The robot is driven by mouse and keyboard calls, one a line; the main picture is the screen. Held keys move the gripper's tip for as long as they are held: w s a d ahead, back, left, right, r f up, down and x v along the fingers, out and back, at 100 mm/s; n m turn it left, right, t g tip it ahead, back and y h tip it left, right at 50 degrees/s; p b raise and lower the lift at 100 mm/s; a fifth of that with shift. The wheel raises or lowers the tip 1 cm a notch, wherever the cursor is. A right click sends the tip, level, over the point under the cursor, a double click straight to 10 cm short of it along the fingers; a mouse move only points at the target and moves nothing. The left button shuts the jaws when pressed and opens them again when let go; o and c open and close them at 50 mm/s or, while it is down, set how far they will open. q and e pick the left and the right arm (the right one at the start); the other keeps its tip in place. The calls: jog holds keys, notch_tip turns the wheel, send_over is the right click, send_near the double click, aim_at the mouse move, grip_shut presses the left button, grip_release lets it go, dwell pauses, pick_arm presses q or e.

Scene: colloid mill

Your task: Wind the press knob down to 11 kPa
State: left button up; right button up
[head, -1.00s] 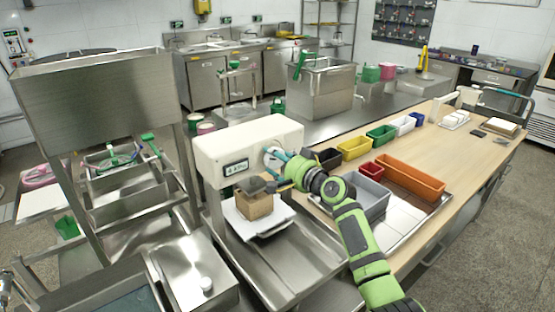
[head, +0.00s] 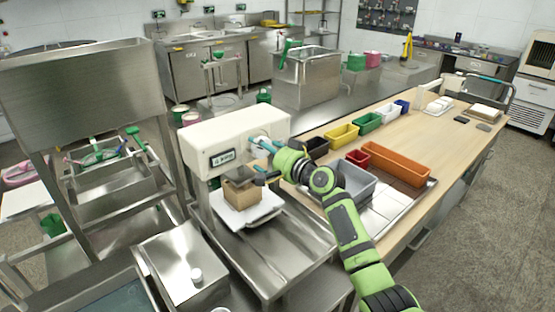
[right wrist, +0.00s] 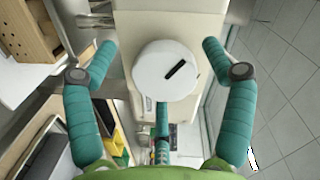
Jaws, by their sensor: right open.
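The press is a white box-shaped head (head: 215,135) over a steel tray in the head view. Its small front display (head: 222,157) is too small to read. The round white press knob (right wrist: 165,72) has a black slanted mark and shows whole in the right wrist view; it shows partly in the head view (head: 257,142). My right gripper (head: 264,147) is open at the knob, with one teal finger (right wrist: 90,100) left and one right of it, and gaps between fingers and knob. A brown block (head: 242,191) sits under the press head. My left gripper is out of view.
Yellow (head: 341,135), green, white and blue bins line the wooden table's (head: 440,150) back edge. A grey bin (head: 352,185), a red bin and an orange bin (head: 396,163) stand nearer. A steel hopper stand (head: 75,95) is left of the press.

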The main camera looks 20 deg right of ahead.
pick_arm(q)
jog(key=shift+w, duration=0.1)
pick_arm(e)
jog(key=v, duration=1.1)
jog(key=shift+a, duration=0.2)
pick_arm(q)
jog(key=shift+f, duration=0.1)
pick_arm(e)
jog(key=shift+f, duration=0.1)
